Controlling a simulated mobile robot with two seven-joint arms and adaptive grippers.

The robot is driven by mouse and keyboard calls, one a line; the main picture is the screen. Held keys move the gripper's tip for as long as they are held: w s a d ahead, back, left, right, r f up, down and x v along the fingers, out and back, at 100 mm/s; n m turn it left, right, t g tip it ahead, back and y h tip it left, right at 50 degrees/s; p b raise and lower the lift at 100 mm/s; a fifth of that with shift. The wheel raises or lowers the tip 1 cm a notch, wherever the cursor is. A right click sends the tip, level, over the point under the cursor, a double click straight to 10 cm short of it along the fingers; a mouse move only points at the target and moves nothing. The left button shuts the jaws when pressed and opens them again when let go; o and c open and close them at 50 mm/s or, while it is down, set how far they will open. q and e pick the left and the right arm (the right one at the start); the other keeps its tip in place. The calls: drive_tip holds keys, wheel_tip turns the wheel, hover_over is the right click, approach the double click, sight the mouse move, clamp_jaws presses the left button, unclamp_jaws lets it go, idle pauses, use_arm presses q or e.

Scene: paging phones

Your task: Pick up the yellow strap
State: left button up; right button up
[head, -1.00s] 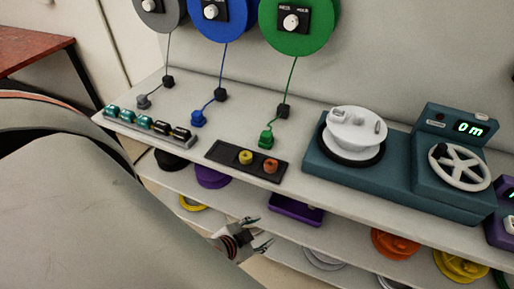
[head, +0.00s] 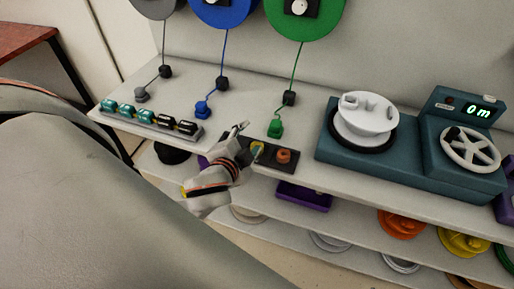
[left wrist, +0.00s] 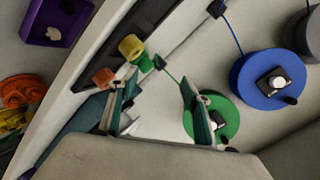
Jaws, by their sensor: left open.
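A small yellow roll, which looks like the yellow strap (head: 258,146), sits in a dark tray (head: 291,168) on the upper shelf. A gripper finger partly covers it in the head view. It shows clearly in the left wrist view (left wrist: 131,47), beyond the tip of the left-hand finger. A similar orange roll (head: 284,156) sits beside it. My left gripper (head: 248,140) is open and empty, with its fingertips close to the yellow roll. I cannot tell whether a finger touches it. The roll is not between the fingers in the wrist view. My right gripper is out of view.
A green connector (head: 275,128) on a cord stands just behind the tray. A row of teal and black pieces (head: 146,117) lies left of it. A teal machine (head: 369,162) with a white drum stands to the right. Coils fill the lower shelves.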

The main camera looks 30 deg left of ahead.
use_arm(q)
drive_tip(key=w+d+r+m+t+h, duration=0.4)
drive_tip(key=d+r+m+h, duration=0.25)
drive_tip(key=d+r, duration=0.4)
drive_tip(key=w+d+r+m+t+h, duration=0.4)
drive_tip(key=d+r+h, duration=0.3)
drive_tip(key=d+r, duration=0.4)
drive_tip(key=s+d+r+m+g+h, duration=0.2)
drive_tip(key=s+d+m+g+h, duration=0.6)
drive_tip(key=d+m+g+h, duration=0.5)
drive_tip(key=m+g+y, duration=0.5)
drive_tip(key=g+y, duration=0.3)
drive_tip(key=y, duration=1.5)
hover_over(256, 144)
drive_tip(key=f, duration=2.2)
drive_tip(key=shift+s+d+f, duration=0.1)
drive_tip(key=shift+d+f, duration=0.15)
drive_tip(key=shift+d, duration=0.05)
drive_tip(key=shift+n, duration=0.25)
drive_tip(key=f, duration=0.7)
drive_tip(key=shift+s+f, duration=0.2)
drive_tip(key=shift+s, duration=0.05)
